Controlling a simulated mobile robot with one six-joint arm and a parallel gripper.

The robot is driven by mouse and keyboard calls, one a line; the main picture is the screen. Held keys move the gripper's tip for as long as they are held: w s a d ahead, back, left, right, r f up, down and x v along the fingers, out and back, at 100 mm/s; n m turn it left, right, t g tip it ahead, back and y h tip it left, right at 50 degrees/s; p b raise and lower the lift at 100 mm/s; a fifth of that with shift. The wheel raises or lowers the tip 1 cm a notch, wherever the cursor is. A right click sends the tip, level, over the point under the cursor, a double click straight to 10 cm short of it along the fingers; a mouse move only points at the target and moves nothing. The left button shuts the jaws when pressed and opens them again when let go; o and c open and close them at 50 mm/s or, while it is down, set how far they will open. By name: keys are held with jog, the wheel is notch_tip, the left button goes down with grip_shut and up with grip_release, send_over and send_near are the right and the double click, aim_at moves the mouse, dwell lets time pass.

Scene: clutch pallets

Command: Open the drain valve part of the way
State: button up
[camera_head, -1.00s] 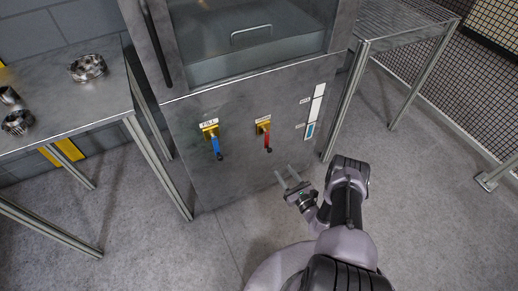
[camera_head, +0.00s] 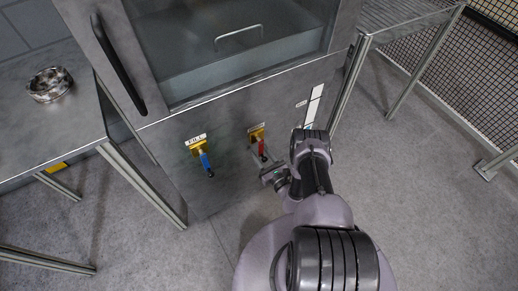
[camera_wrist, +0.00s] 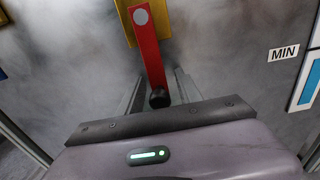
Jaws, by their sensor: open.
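The drain valve has a red lever (camera_wrist: 148,55) on a brass body (camera_head: 256,133). The lever hangs down, nearly straight, with a dark knob (camera_wrist: 159,98) at its lower end. In the head view the red lever (camera_head: 262,149) is partly hidden by my arm. My gripper (camera_wrist: 159,92) is open, its two fingers pointing at the panel on either side of the lever's lower end. The knob appears between the fingers; I cannot tell whether either finger touches it. In the head view my gripper (camera_head: 268,169) is just below the lever.
The blue-handled FILL valve (camera_head: 205,160) is left of the red one on the same panel. A level gauge (camera_wrist: 309,83) with a MIN label (camera_wrist: 284,53) is to the right. A metal table (camera_head: 103,135) stands left, with a metal ring part (camera_head: 50,84) on it.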

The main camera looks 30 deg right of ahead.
jog(key=shift+s, duration=0.1)
grip_shut()
jog(key=shift+r, duration=0.1)
dwell(1.2)
